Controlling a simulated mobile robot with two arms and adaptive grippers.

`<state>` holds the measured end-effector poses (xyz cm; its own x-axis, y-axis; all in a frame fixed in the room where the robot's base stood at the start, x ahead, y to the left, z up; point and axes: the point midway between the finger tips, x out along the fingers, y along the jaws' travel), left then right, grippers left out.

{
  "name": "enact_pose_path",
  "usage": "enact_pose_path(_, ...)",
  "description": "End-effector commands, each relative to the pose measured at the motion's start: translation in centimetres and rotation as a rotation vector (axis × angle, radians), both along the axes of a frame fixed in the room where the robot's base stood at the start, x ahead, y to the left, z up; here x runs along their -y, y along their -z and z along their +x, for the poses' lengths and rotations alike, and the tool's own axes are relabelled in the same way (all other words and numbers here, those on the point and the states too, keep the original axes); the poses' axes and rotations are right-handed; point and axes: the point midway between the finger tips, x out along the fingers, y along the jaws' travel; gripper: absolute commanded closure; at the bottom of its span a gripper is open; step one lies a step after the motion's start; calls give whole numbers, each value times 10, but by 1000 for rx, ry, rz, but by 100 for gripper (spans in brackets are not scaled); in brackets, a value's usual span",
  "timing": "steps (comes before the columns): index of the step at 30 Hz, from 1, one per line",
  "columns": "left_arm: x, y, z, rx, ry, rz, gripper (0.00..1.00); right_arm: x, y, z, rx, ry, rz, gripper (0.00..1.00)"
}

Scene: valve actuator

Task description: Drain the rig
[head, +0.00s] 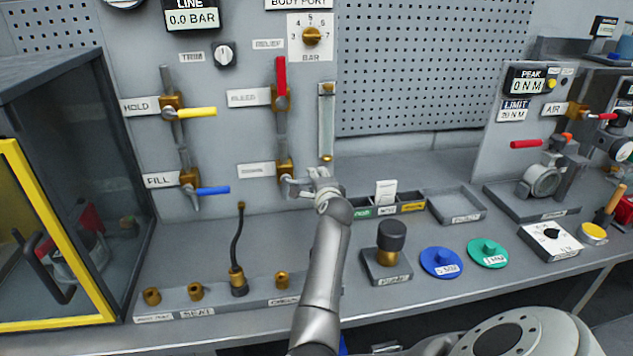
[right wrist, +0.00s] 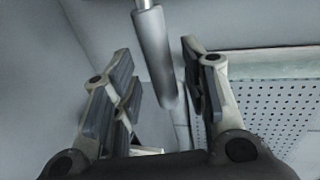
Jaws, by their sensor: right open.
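The lower right valve (head: 285,168) on the panel has a brass body and a label (head: 256,170) too blurred to read. My right gripper (head: 310,184) is open just right of and below this valve and hides part of it. In the right wrist view a grey cylindrical handle (right wrist: 154,55) lies between my open right fingers (right wrist: 160,85), with gaps on both sides. The bleed valve (head: 281,100) above has a red lever pointing up. The hold valve's yellow lever (head: 197,112) and the fill valve's blue lever (head: 213,190) point right. The line display (head: 191,17) reads 0.0 BAR. My left gripper is not in view.
A yellow-framed cabinet (head: 60,200) stands at the left. A black hose (head: 238,245) rises from the bench below the valves. A sight tube (head: 327,120) is right of the bleed valve. Parts bins (head: 400,205), a black-knobbed block (head: 389,255) and coloured discs (head: 441,262) occupy the bench at right.

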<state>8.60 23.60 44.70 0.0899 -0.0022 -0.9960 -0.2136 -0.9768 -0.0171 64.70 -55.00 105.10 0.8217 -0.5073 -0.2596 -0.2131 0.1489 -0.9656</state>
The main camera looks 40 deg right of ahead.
Motion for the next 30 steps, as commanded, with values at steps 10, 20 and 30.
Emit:
enact_pose_path(10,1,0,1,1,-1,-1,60,-23,-10,-36,0,0,2,60)
enact_pose_path(20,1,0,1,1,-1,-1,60,-32,-15,-51,0,0,2,60)
enact_pose_path(30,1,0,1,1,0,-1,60,-32,-15,-51,0,0,2,60)
